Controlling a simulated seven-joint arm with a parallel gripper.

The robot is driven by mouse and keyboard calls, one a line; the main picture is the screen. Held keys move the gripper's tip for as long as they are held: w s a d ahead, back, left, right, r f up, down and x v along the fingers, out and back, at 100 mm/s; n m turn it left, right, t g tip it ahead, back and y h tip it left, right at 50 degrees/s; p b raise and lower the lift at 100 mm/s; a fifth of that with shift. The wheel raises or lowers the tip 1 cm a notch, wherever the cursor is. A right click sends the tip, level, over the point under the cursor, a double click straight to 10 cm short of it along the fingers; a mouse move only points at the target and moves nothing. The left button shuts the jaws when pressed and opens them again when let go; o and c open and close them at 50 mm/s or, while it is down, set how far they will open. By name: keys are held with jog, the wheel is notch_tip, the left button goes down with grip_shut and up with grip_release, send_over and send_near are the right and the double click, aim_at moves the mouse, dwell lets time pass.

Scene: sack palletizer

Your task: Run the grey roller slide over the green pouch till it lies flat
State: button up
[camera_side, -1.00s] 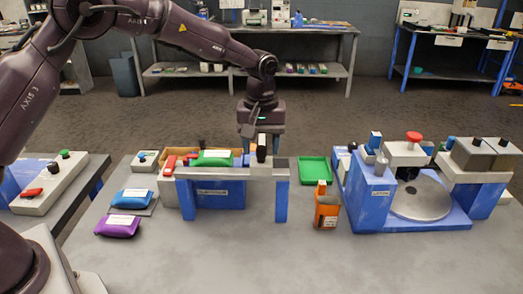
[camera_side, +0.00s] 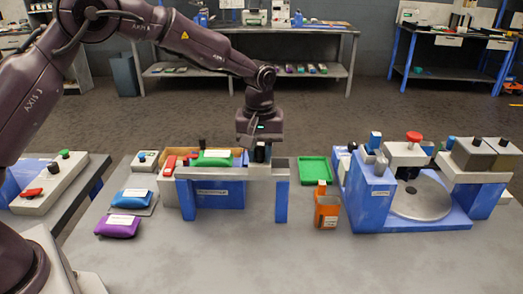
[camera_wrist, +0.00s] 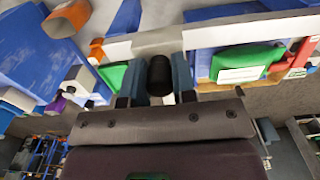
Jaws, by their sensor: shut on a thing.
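The green pouch (camera_side: 213,159) with a white label lies on the bed of the blue-legged flattener (camera_side: 229,172), left of my gripper. It also shows in the wrist view (camera_wrist: 245,65), to the right of my fingers, and its top looks rounded. My gripper (camera_side: 261,154) is lowered at the right part of the flattener. In the wrist view my gripper (camera_wrist: 160,72) has its fingers on either side of a black knob (camera_wrist: 160,77), shut on it. The knob appears to be the handle of the grey roller slide (camera_side: 280,163); my gripper partly hides it. The slide stands apart from the pouch.
A green tray (camera_side: 314,170) and an orange container (camera_side: 327,211) stand right of the flattener. A blue pouch (camera_side: 131,198) and a purple pouch (camera_side: 117,226) lie at left. A blue machine with a round plate (camera_side: 420,199) stands further right. The front of the table is clear.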

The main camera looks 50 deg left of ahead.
jog(key=shift+s+a, duration=5)
jog(key=shift+a, duration=0.05)
jog(key=shift+w, duration=0.1)
jog(key=shift+w+d+r, duration=0.1)
jog(key=shift+w+d, duration=5)
jog(key=shift+s+a, duration=5.15)
